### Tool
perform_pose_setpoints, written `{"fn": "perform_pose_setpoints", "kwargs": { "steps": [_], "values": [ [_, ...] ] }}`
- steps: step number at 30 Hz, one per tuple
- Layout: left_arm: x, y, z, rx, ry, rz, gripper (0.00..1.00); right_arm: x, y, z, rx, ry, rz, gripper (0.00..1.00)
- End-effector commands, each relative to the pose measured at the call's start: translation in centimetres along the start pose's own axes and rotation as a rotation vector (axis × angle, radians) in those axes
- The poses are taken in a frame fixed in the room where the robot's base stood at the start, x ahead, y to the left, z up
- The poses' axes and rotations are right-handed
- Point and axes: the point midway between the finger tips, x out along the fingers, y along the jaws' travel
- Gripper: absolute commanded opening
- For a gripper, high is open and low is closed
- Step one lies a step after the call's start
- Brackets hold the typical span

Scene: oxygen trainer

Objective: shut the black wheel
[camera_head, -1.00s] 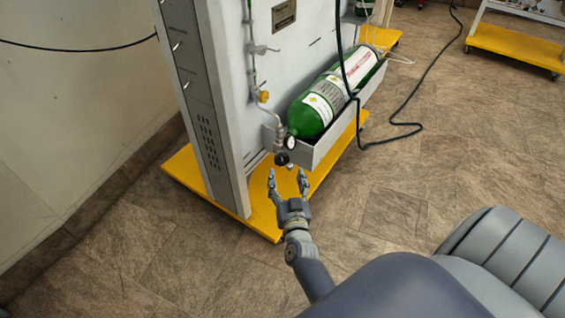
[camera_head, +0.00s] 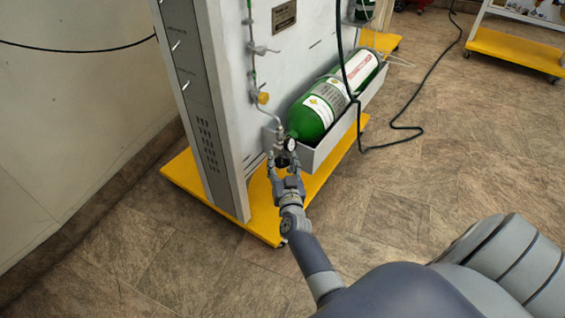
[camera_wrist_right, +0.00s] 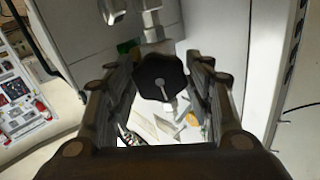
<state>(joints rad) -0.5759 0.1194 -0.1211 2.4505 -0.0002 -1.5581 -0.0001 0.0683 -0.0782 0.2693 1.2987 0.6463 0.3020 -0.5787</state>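The black wheel (camera_wrist_right: 160,76) is a lobed knob with a light centre stem, in the middle of the right wrist view. In the head view the wheel (camera_head: 282,161) is small and dark, below the round gauge at the cylinder's end. My right gripper (camera_head: 284,158) is at the wheel, with one finger on each side. In the wrist view the right gripper (camera_wrist_right: 170,85) is open around the wheel, with gaps visible between the fingers and its rim. I cannot tell how far the wheel is turned. My left gripper is not in view.
A green cylinder (camera_head: 312,117) lies in a grey tray (camera_head: 330,143) beside the wheel. A white-faced gauge (camera_head: 290,144) sits just above it. The panel stands on a yellow base (camera_head: 258,215). A black hose (camera_head: 420,110) runs over the floor at right.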

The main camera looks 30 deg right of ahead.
Motion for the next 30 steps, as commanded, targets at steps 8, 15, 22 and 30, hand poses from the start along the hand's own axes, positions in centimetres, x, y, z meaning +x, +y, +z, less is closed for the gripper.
{"fn": "perform_pose_setpoints", "kwargs": {
  "steps": [8,15,22,30],
  "values": [
    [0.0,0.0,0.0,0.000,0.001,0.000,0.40,0.0,0.0,0.0,0.011,0.000,0.000,0.17],
    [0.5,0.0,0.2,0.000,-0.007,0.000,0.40,0.0,0.0,0.0,0.126,0.000,-0.001,0.17],
    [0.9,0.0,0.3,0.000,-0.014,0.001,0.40,0.0,0.0,0.0,0.139,0.000,-0.001,0.17],
    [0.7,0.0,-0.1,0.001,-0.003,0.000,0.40,0.0,0.0,0.0,0.138,0.000,-0.001,0.62]
  ]
}}
